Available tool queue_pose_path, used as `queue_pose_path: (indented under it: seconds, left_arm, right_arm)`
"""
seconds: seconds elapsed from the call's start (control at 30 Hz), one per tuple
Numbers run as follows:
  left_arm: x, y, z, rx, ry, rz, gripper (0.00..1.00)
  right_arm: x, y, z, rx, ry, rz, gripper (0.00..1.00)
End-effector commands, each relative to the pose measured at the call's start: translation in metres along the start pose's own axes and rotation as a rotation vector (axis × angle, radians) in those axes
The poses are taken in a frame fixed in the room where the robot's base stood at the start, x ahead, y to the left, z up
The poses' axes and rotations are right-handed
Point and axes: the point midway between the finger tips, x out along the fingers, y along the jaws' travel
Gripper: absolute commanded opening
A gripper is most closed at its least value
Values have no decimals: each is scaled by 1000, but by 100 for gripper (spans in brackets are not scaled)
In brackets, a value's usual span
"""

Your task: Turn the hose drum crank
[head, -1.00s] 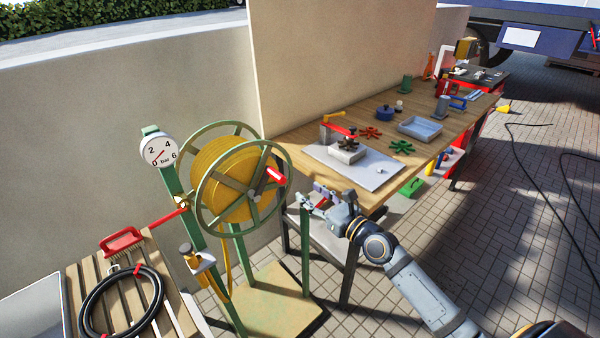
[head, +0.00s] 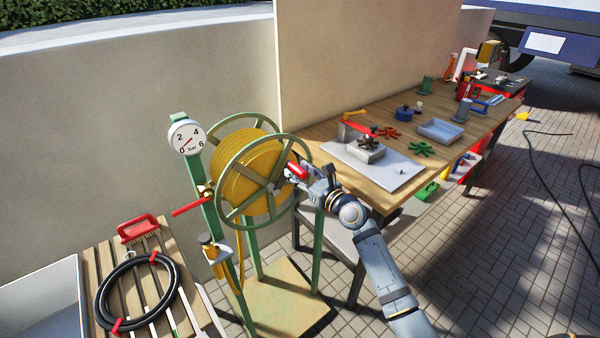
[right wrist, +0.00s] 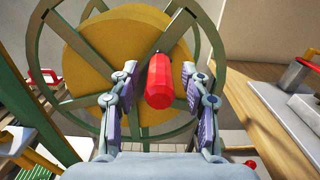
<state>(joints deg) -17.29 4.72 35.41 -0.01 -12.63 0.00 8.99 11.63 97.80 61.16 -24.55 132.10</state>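The hose drum (head: 246,176) is a yellow reel between green spoked wheels on a green stand. Its red crank handle (head: 297,170) sticks out at the right side of the near wheel. My right gripper (head: 297,177) is at this handle. In the right wrist view the red handle (right wrist: 160,82) stands between the two open fingers of the gripper (right wrist: 160,88), with a gap visible on each side. My left gripper is not in view.
A pressure gauge (head: 185,137) tops the stand's post, with a red lever (head: 190,206) below. A slatted bench (head: 180,289) with a black hose coil (head: 136,291) is at left. A wooden workbench (head: 386,191) with tools stands close on the right.

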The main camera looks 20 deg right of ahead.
Motion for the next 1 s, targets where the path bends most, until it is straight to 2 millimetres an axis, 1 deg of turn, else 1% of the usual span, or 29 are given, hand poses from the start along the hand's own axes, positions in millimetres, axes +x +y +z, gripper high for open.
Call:
queue_pose_path:
  seconds: [0.03, 0.3, 0.33, 0.77, 1.0]
  left_arm:
    - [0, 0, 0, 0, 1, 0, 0]
    - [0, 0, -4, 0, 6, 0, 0]
    - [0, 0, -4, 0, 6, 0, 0]
    - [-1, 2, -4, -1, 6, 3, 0]
    - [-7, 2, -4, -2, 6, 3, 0]
  right_arm:
    - [0, 0, 0, 0, 0, 0, 38]
    - [0, 0, 0, 0, 0, 0, 2]
    - [0, 0, 0, 0, 0, 0, 0]
    - [0, -2, -1, 17, 0, 0, 0]
    - [0, -10, -7, 124, 2, 0, 0]
